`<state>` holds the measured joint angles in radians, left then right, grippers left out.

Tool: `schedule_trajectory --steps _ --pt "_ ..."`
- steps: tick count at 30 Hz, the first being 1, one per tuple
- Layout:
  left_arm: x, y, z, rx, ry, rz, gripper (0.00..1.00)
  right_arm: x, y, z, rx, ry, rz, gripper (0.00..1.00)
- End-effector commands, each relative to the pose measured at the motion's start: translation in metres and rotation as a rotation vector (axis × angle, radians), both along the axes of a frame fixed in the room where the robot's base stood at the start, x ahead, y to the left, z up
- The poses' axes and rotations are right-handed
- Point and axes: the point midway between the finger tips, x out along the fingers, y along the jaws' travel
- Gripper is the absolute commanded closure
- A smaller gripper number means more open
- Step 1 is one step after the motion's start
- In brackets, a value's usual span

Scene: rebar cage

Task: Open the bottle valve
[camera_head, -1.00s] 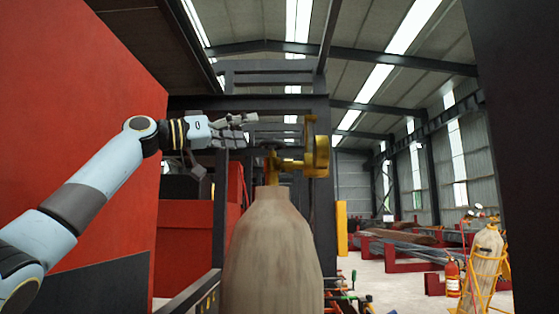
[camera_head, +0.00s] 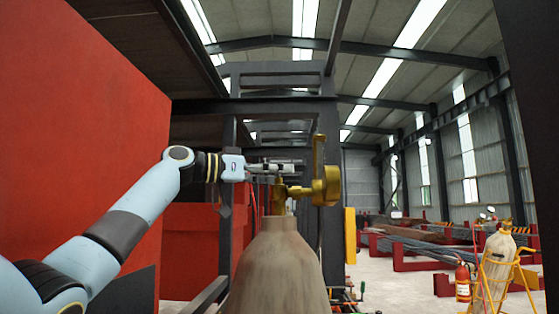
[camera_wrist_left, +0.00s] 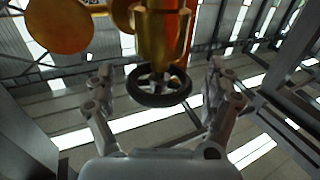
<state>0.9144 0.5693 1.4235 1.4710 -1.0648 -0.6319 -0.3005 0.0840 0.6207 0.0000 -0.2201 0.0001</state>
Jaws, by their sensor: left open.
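A tall beige gas bottle (camera_head: 277,268) stands upright in the middle of the head view. A brass valve (camera_head: 300,190) with a round gold part on its right sits on the bottle's neck. The valve's dark spoked handwheel (camera_wrist_left: 158,86) shows in the left wrist view, below the brass body (camera_wrist_left: 163,35) in that picture. My left gripper (camera_head: 280,168) reaches in from the left at the height of the valve's top. In the wrist view its two fingers (camera_wrist_left: 160,75) are spread on either side of the handwheel, with gaps, holding nothing. My right gripper is not in view.
A red wall (camera_head: 90,130) stands close on the left, beside my left arm. Dark steel frames rise behind the bottle. A yellow post (camera_head: 350,235), a red fire extinguisher (camera_head: 463,282) and a second bottle in a yellow cart (camera_head: 497,265) stand to the right.

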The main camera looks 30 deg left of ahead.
Motion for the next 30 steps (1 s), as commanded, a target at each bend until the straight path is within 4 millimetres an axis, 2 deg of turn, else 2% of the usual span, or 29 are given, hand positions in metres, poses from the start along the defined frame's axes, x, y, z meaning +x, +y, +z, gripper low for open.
schedule_trajectory --steps 11,14,24,30 --pt "0.0069 -0.0060 -0.0012 0.000 0.000 0.001 0.13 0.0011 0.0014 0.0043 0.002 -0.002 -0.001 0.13" --pt "0.0069 -0.0060 -0.0011 0.000 0.000 0.000 0.23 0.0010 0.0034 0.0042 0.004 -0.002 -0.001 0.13" --pt "0.0067 -0.0058 -0.0009 0.000 0.000 0.000 0.68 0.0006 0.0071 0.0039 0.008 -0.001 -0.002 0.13" --pt "0.0067 -0.0058 -0.0008 0.000 0.000 0.007 0.69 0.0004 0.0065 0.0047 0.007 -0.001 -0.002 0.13"
